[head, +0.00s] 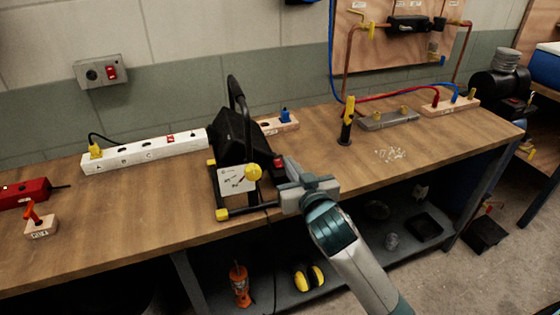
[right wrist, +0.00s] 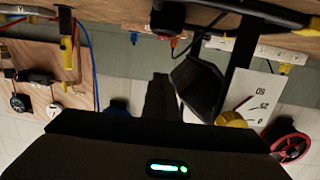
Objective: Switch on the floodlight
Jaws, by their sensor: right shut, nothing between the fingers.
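The floodlight (head: 236,138) stands on the workbench near its front edge, a black lamp on a black frame with yellow feet. Its white panel (head: 232,181) carries printed marks and a yellow knob (head: 253,172). A small red part (head: 278,162) in a dark housing sits at the panel's right. My right gripper (head: 289,168) is shut and empty, its tips close to the red part; I cannot tell if they touch. In the right wrist view, the scene appears upside down, with the panel (right wrist: 252,97) and knob (right wrist: 231,118) right of the dark fingers (right wrist: 160,92). My left gripper is not in view.
A white power strip (head: 145,151) with a yellow plug lies behind left. A wooden socket block (head: 277,125) is behind the lamp. A yellow-black tool (head: 347,122) stands to the right. A wall switch (head: 102,71) is above left. The bench right of my gripper is mostly clear.

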